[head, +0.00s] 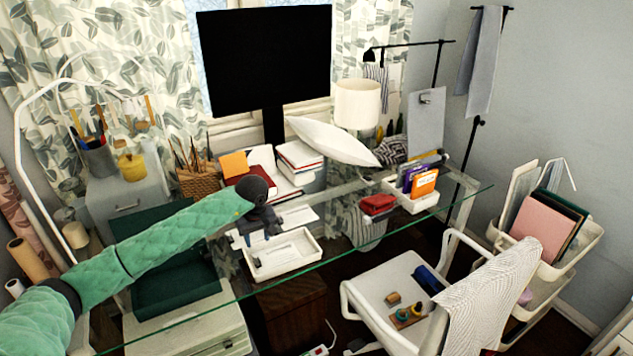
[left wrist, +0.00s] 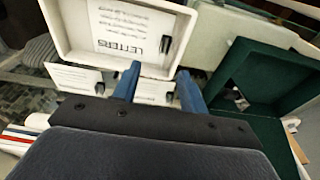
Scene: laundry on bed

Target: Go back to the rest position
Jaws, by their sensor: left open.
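My left arm, in a green quilted sleeve, reaches in from the left of the head view. My left gripper (head: 260,232) is over the glass desk (head: 345,240), close to the back left part of a white letter tray (head: 320,248). In the left wrist view its two blue fingers (left wrist: 156,88) stand apart with nothing seen held between them. The tray (left wrist: 62,35) lies beyond the fingertips there, with a "LETTERS" sheet in it. White envelopes (left wrist: 78,78) lie beside the tray. I cannot tell whether the fingers touch anything. My right gripper is not in view.
A dark green open box (head: 170,292) is left of the tray, under my forearm. A white chair (head: 375,285) is in front. The glass right of the tray is fairly clear.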

